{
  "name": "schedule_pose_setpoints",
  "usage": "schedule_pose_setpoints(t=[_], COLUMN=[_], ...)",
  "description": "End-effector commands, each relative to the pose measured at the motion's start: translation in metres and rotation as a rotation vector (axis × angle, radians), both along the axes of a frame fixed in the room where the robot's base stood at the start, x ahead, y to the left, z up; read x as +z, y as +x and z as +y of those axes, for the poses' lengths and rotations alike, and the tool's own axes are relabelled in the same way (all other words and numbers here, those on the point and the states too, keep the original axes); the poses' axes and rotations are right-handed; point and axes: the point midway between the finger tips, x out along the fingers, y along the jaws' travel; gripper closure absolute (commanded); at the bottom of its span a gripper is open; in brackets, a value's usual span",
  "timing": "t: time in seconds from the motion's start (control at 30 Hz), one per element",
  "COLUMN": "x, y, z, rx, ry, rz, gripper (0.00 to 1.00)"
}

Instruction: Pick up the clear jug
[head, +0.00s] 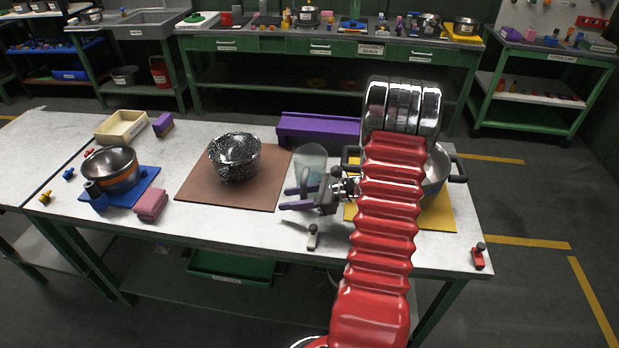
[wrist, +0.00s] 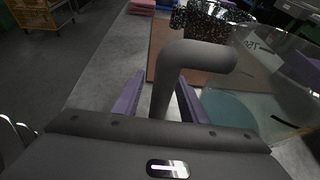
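The clear jug (head: 311,157) stands upright on the white table, between the brown mat and the yellow mat. In the wrist view its see-through body (wrist: 262,75) with dark markings fills the right side. Its grey curved handle (wrist: 168,85) comes down between the two purple fingers of my gripper (wrist: 160,80). The fingers are apart, with a gap showing on the left of the handle; the right finger is close to it. In the head view my gripper (head: 287,198) is low beside the jug, on its near side. My arm hides part of the area to the right.
A speckled pot (head: 235,158) sits on the brown mat (head: 205,190) to the left. A steel pot (head: 437,170) on the yellow mat (head: 438,215) is partly behind my arm. A small grey clamp (head: 312,238) stands nearby at the front.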

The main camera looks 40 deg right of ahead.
Motion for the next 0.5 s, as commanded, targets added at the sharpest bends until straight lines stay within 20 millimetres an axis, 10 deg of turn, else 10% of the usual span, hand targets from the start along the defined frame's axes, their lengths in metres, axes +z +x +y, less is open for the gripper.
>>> schedule_pose_setpoints(t=[0.5], x=[0.0002], y=[0.0000], z=[0.0001], rx=[0.001], ry=[0.000], rz=[0.000], gripper=[0.64])
